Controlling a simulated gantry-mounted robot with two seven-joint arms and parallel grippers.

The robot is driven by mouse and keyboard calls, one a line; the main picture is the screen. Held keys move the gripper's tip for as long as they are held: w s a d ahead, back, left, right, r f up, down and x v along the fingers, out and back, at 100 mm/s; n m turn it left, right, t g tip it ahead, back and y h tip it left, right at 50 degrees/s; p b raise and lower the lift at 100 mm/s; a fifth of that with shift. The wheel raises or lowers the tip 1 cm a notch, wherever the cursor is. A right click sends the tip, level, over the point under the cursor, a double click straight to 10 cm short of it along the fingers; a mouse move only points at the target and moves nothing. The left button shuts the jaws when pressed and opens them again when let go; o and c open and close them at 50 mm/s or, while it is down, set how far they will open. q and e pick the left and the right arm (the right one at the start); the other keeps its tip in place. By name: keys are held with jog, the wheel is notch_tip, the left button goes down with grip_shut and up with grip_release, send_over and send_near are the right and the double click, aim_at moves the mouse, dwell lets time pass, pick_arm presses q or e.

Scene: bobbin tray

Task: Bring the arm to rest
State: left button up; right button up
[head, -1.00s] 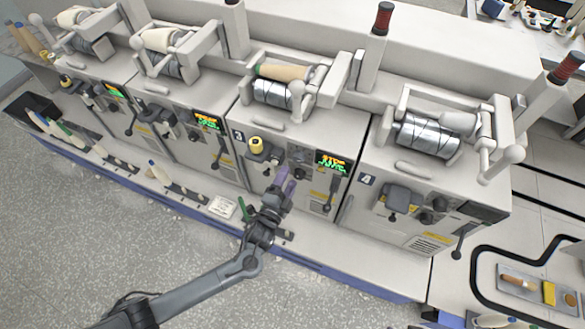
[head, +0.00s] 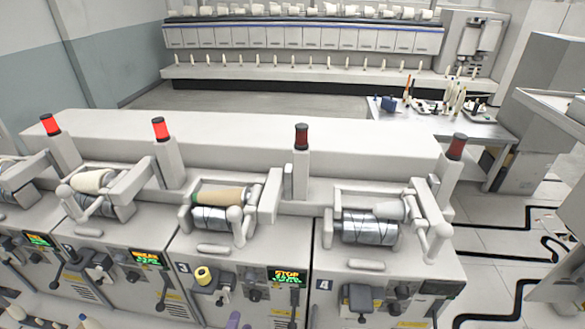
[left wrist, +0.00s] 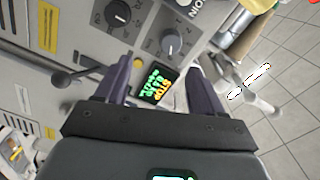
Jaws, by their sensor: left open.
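The rest of the left arm is out of that view. In the left wrist view the two dark purple fingers of the gripper (left wrist: 155,74) stand apart with nothing held between them. The lit display reading STOP (left wrist: 158,86) shows in the gap between them; it also shows in the head view (head: 287,276). My right gripper is in neither view.
A yellow bobbin (head: 203,275) stands on unit 3, left of the fingertips. A black lever (left wrist: 62,78) and knobs (left wrist: 172,42) stick out near the gripper. Unit 4 (head: 330,300) is to the right. Open floor (left wrist: 285,75) shows at the wrist view's right.

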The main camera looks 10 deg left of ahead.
pick_arm(q)
jog(key=s+a+r+n+g+p, duration=0.1)
jog(key=s+a+r+n+g, duration=0.15)
jog(key=s+n+g, duration=0.7)
jog(key=s+a+r+n+g+p, duration=0.1)
jog(key=s+r+n+g, duration=0.3)
jog(key=s, duration=1.1)
notch_tip(320, 180, up, 28)
jog(key=m+p, duration=0.1)
jog(key=p, duration=2.6)
jog(key=shift+d, duration=0.2)
